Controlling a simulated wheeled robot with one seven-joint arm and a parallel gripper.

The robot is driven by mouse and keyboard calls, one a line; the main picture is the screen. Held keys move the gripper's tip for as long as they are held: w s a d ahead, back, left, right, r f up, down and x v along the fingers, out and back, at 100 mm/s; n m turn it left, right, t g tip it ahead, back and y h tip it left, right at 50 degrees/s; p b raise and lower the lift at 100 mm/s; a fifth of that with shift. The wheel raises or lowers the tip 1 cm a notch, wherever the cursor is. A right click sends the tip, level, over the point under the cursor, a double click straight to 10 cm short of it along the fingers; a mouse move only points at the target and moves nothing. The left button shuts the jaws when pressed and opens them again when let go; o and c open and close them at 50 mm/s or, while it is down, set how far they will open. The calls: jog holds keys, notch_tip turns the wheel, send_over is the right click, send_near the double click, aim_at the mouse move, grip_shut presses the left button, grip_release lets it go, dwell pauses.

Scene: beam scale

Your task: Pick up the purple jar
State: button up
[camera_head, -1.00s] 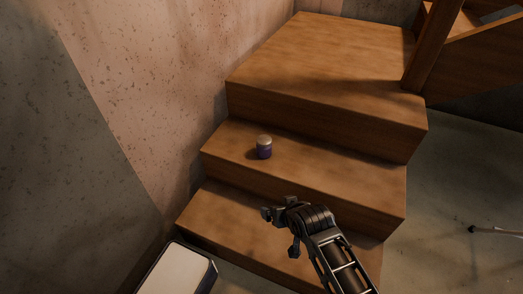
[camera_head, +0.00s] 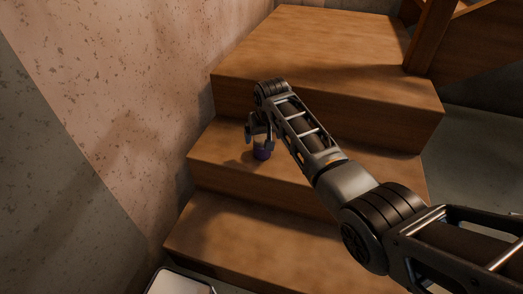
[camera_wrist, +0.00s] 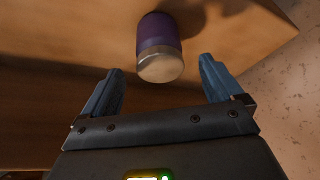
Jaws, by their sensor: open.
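The purple jar (camera_head: 262,152) has a pale lid and stands upright on the middle wooden step, near the wall. In the wrist view the jar (camera_wrist: 158,36) is just beyond the fingertips, in line with the gap between them, with its lid toward me. My gripper (camera_head: 261,133) is above the jar in the head view and partly overlaps its top. In the wrist view my gripper (camera_wrist: 160,75) is open with its two blue-grey fingers apart and nothing held between them.
The middle step (camera_head: 330,180) is clear to the jar's right. The higher step (camera_head: 330,45) rises behind it, and a lower step (camera_head: 240,238) lies in front. The speckled wall (camera_head: 120,80) stands close on the left. A wooden post (camera_head: 430,35) is at the upper right.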

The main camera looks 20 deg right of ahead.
aim_at(262, 148)
jog(key=shift+b+x, duration=1.9)
jog(key=shift+x, duration=1.15)
jog(key=shift+s, duration=0.1)
jog(key=c, duration=1.2)
